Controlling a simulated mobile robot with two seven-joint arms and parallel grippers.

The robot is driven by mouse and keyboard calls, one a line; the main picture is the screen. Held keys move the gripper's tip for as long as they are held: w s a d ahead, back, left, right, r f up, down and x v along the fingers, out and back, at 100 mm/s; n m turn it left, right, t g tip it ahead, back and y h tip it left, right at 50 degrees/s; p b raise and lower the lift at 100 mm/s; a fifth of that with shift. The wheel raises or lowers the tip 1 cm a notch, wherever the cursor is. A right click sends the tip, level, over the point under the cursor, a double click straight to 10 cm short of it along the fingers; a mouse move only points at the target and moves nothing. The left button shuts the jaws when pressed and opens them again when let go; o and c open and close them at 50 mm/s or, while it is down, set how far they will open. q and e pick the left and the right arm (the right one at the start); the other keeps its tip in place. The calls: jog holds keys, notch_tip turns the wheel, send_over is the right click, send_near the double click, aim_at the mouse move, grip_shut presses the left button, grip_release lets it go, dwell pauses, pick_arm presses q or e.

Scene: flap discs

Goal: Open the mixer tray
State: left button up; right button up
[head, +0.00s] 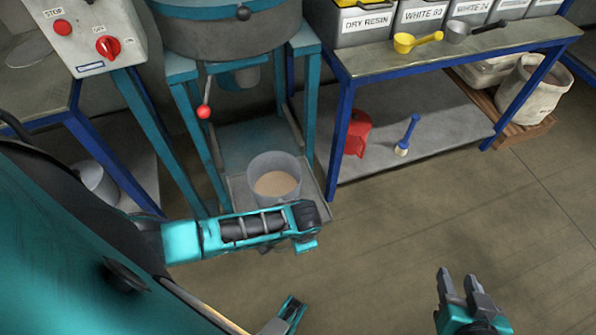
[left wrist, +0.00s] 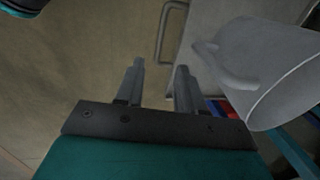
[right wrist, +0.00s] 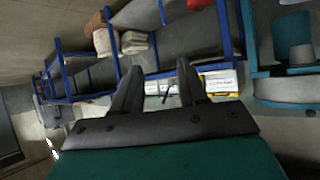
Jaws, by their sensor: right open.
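The mixer tray (head: 314,180) is a flat grey plate low in the teal mixer frame. A grey bucket (head: 275,182) of beige material stands on it. In the left wrist view, the tray's bar handle (left wrist: 162,35) is just beyond my left gripper (left wrist: 158,72), whose fingers are open and empty. The bucket (left wrist: 275,70) shows at the right there. In the head view my left arm covers the tray's front edge and handle, and the left fingers are hidden. My right gripper (head: 458,278) is open and empty over bare floor at lower right, far from the tray.
The mixer drum (head: 228,22) and a red-knobbed lever (head: 204,110) are above the tray. A control box (head: 85,35) is at the upper left. A blue-framed bench (head: 420,60) with bins and scoops stands right of the mixer. The floor in front is clear.

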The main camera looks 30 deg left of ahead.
pick_arm(q)
jog(key=shift+s+d+r, duration=0.1)
jog(key=shift+r, duration=0.5)
jog(key=shift+s+d+r, duration=0.1)
jog(key=shift+r, duration=0.5)
pick_arm(e)
jog(key=shift+s+d+f, duration=0.6)
jog(key=shift+a+r, duration=0.1)
